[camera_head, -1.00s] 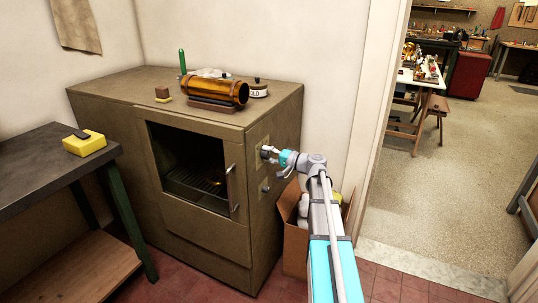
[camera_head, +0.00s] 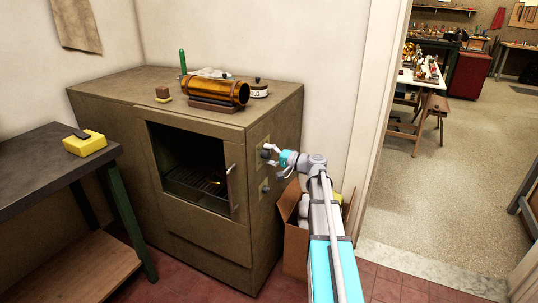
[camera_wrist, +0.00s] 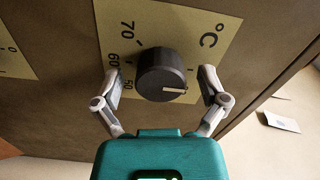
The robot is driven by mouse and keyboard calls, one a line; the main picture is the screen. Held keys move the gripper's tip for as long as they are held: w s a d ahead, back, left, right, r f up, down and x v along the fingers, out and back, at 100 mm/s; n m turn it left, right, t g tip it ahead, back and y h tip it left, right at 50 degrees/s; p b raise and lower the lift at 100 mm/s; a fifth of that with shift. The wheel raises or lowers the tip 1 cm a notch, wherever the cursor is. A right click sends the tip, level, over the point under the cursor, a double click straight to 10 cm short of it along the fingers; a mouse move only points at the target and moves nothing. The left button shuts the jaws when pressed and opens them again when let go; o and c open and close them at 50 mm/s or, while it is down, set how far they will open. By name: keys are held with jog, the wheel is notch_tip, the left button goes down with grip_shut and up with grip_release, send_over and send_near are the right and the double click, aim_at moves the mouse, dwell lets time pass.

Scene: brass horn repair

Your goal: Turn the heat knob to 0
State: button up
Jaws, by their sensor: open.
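The heat knob (camera_wrist: 161,74) is a round black knob with a white pointer line, on a cream dial plate marked °C, 70, 60 and 50. Its pointer lies toward the right in the wrist view. I cannot make out a 0 on this plate. In the head view the knob (camera_head: 265,153) is on the right side of the brown oven, small and partly behind my gripper (camera_head: 273,156). My gripper (camera_wrist: 160,76) is open, with one finger on each side of the knob and visible gaps between.
A second knob (camera_head: 265,187) sits lower on the oven's side (camera_head: 285,123). Another dial plate (camera_wrist: 14,55) shows at the wrist view's left edge. A cardboard box (camera_head: 294,248) stands on the floor beside the oven, below my arm. A copper-coloured cylinder (camera_head: 215,91) lies on top.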

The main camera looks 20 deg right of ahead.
jog(key=v, duration=1.2)
dwell(0.6)
jog(key=s+a+f+n+g+h, duration=0.15)
jog(key=a+f+g, duration=0.35)
jog(key=a, duration=0.5)
jog(key=s+a+f+n+g+h, duration=0.1)
jog(key=s+a+f+n+g, duration=0.2)
jog(key=a+f, duration=0.5)
jog(key=s+a+f+n+g+h, duration=0.2)
jog(key=s+a+f+g+h, duration=0.15)
jog(key=s+a, duration=0.25)
jog(key=s+a+f+n+g+h, duration=0.2)
jog(key=s+a+g+h, duration=0.1)
jog(key=s+a+h, duration=0.25)
notch_tip(320, 180, up, 23)
jog(key=p, duration=2.3)
jog(key=shift+a+m+y, duration=0.1)
jog(key=shift+m+y, duration=0.15)
